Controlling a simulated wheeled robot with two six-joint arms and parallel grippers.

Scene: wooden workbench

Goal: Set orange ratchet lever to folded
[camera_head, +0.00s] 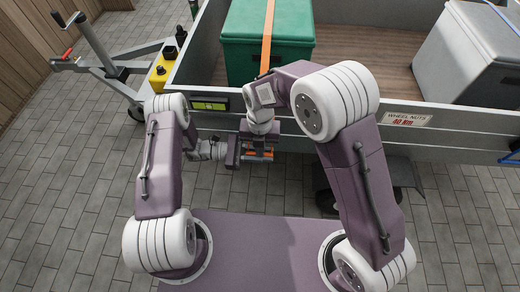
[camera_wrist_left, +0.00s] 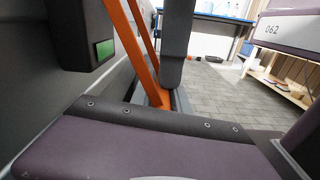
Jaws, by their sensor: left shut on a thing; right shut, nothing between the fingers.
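Orange parts of the ratchet lever (camera_head: 260,156) show in the head view, low against the outside of the trailer's side wall. My left gripper (camera_head: 250,152) reaches in from the left and is shut on the orange lever. In the left wrist view an orange band (camera_wrist_left: 138,50) runs down between two dark upright parts; whether it is lever or strap is unclear. My right arm reaches over from the right, and its gripper (camera_head: 258,137) is shut and empty just above the left one. The grippers crowd together and hide most of the ratchet and its lever angle.
An orange strap (camera_head: 267,38) crosses the green box (camera_head: 238,40) in the trailer. A grey box (camera_head: 465,55) stands at the right of the bed. The trailer's side wall (camera_head: 345,125) is close behind both grippers. A yellow box (camera_head: 160,73) sits by the drawbar.

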